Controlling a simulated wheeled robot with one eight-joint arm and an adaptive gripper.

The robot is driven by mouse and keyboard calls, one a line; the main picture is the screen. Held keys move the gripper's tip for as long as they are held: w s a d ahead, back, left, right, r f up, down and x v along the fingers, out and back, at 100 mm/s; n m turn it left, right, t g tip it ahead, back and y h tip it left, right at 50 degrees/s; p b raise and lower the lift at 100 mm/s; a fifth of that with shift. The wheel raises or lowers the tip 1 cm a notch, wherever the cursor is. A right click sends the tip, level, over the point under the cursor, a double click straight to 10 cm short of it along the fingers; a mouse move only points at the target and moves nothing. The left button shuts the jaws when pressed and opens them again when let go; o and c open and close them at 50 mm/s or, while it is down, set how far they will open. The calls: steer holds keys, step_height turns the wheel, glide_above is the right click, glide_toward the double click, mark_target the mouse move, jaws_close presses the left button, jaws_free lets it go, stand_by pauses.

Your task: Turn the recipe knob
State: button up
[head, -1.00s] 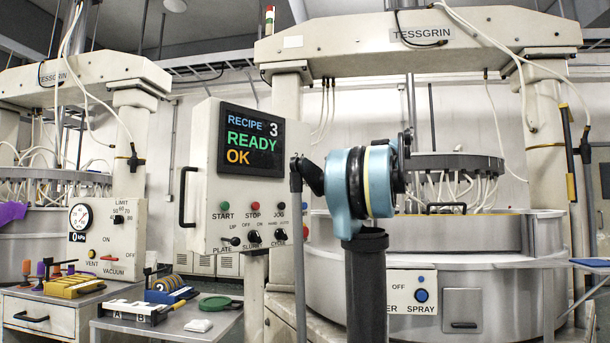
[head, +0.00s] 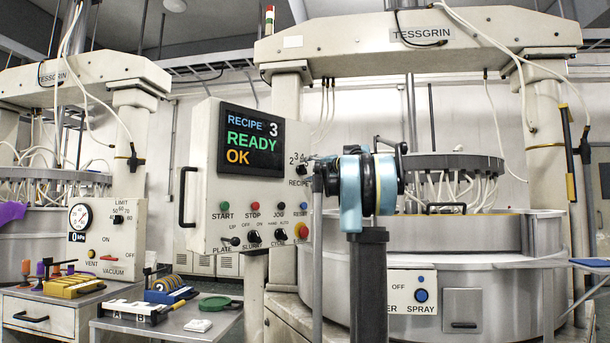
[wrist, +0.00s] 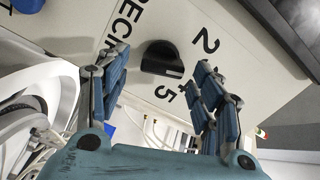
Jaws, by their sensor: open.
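The recipe knob (wrist: 162,58) is a black, rounded knob on the pale panel in the wrist view, with numbers such as 2 and 5 printed beside it and part of the word RECIPE above-left. My gripper (wrist: 160,62) has its two blue fingers spread wide, one on each side of the knob in the picture. The fingers do not appear to touch it; how far the tips are from the panel is hard to tell. The screen (head: 251,142) reads RECIPE 3, READY, OK.
Start, stop, jog and reset buttons and small black knobs (head: 254,237) sit lower on the same panel, with a red-and-yellow button (head: 303,230) near its lower right. A black handle (head: 184,196) is on its left side. The round lapping machine (head: 480,270) stands behind my arm.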

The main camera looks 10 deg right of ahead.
steer(key=shift+x, duration=1.4)
steer(key=c, duration=1.1)
steer(key=shift+o, duration=0.2)
steer(key=shift+m, duration=0.4)
steer(key=m, duration=0.3)
steer(key=shift+f, duration=0.15)
steer(key=shift+f+m, duration=0.1)
steer(key=shift+m, duration=1.8)
